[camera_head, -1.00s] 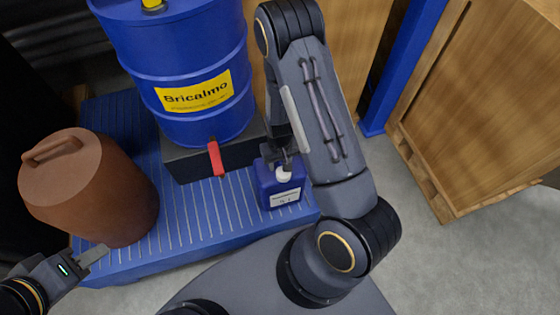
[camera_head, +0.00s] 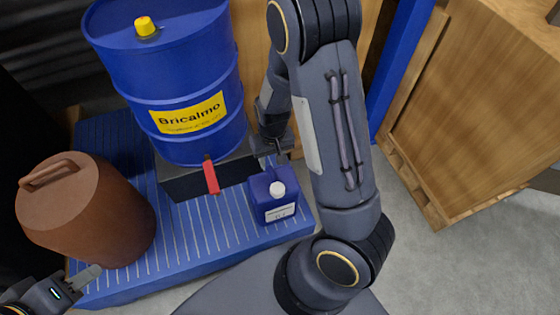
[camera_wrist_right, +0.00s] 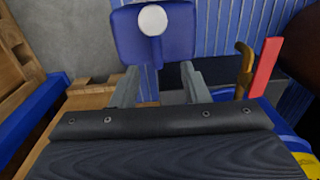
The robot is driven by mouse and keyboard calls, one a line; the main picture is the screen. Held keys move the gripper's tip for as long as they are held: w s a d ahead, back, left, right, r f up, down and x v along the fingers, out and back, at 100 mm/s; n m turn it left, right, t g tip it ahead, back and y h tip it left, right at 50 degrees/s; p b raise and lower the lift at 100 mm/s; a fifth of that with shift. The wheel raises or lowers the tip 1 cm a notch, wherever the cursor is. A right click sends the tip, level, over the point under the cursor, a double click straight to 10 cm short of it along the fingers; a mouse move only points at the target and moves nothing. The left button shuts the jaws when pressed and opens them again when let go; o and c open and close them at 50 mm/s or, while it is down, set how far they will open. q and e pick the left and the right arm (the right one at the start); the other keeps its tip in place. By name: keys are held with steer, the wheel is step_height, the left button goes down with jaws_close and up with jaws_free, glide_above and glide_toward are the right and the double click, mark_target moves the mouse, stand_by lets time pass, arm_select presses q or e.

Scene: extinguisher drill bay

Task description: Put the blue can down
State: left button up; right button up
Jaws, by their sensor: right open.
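The blue can (camera_head: 274,208), with a white cap and a white label, stands upright on the blue ribbed platform (camera_head: 198,240), near its right front edge. It also shows in the right wrist view (camera_wrist_right: 178,40), beyond the fingertips. My right gripper (camera_head: 271,160) is behind the can in the head view, partly hidden by its own wrist. Its two fingers (camera_wrist_right: 157,88) are spread with nothing between them and look clear of the can. My left gripper (camera_head: 88,274) is at the lower left, beside the platform's front edge; its jaw opening cannot be made out.
A blue drum (camera_head: 180,85) with a yellow label stands behind the can on a dark block (camera_head: 190,183), with a red-handled tap (camera_head: 211,177). A brown lidded container (camera_head: 90,215) stands at the left. A wooden crate (camera_head: 480,110) is at the right; grey floor (camera_head: 420,265) is free before it.

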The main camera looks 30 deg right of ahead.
steer(key=s+a+r+t+y, duration=0.2)
steer(key=s+r, duration=0.1)
steer(key=r, duration=0.5)
steer(key=s+a+r+t+y, duration=0.1)
steer(key=s+r+y, duration=0.15)
steer(key=r, duration=0.65)
steer(key=s+r+t, duration=0.1)
steer(key=s+r, duration=0.2)
steer(key=s, duration=0.2)
steer(key=s+a+r+n+t+h, duration=0.1)
steer(key=s+r, duration=0.1)
steer(key=s, duration=0.3)
steer(key=shift+s+r, duration=0.15)
steer(key=shift+r, duration=0.25)
step_height(320, 180, up, 8)
steer(key=p, duration=0.8)
steer(key=shift+r, duration=0.25)
